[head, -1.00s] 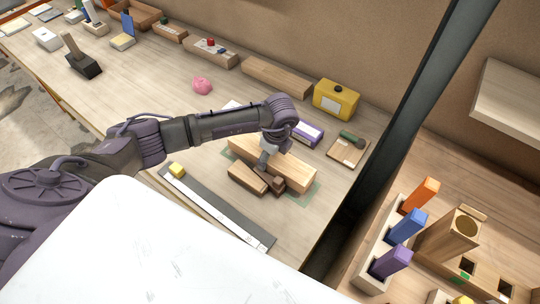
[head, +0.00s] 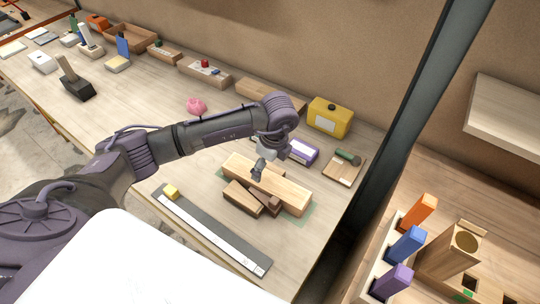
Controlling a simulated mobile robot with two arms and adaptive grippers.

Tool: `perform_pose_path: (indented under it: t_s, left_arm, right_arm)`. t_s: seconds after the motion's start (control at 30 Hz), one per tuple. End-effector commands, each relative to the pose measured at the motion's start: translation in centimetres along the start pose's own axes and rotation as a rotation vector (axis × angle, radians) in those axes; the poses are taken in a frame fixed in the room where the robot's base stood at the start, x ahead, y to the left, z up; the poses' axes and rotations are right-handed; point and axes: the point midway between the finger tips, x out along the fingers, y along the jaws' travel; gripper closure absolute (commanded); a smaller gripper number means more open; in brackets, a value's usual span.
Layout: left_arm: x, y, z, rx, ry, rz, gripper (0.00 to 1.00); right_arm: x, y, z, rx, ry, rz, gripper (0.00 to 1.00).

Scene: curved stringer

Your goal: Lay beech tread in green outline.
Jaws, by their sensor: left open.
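The beech tread (head: 285,191) is a long pale wooden block, lying slantwise on the bench at centre right. A green outline (head: 303,217) shows as a thin green area on the bench around its right end and near side; the rest is covered. Two darker brown blocks (head: 241,199) sit against the tread's near side. My left gripper (head: 258,173) is open, pointing down at the tread's middle and overlapping it in the picture. I cannot tell whether the fingertips touch the wood. My right gripper is not in view.
A purple-white box (head: 301,151), yellow canister (head: 329,118) and small board (head: 344,170) stand behind. A dark post (head: 425,100) rises at right. Bench space left of the tread is clear.

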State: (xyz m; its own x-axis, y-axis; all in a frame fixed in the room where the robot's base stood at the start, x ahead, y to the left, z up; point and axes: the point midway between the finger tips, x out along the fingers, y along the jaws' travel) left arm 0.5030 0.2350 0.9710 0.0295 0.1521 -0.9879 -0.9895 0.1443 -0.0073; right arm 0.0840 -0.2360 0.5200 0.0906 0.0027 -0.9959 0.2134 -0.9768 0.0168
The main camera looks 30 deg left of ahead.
Motion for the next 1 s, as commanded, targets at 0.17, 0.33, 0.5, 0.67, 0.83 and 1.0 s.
perform_pose_path:
  t_s: [0.17,0.33,0.5,0.67,0.83,1.0]
  left_arm:
    - [-3.4,-0.1,-0.1,0.001,0.000,-0.004,0.05]
    - [-5.6,-0.1,0.0,0.000,0.000,-0.002,0.05]
    - [-6.4,0.0,0.0,0.000,0.000,0.001,0.05]
    - [-6.4,0.0,0.0,0.001,0.000,0.001,0.05]
    - [-6.4,0.0,0.0,0.001,0.000,0.001,0.05]
    - [-6.3,0.0,0.0,0.001,0.000,0.001,0.05]
  right_arm:
    - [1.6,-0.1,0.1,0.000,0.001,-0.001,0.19]
    - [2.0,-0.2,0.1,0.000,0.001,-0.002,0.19]
    - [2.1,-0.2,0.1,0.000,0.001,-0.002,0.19]
    - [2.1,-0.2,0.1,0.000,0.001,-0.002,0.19]
    - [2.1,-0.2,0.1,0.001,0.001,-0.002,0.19]
    - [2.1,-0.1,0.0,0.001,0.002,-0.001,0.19]
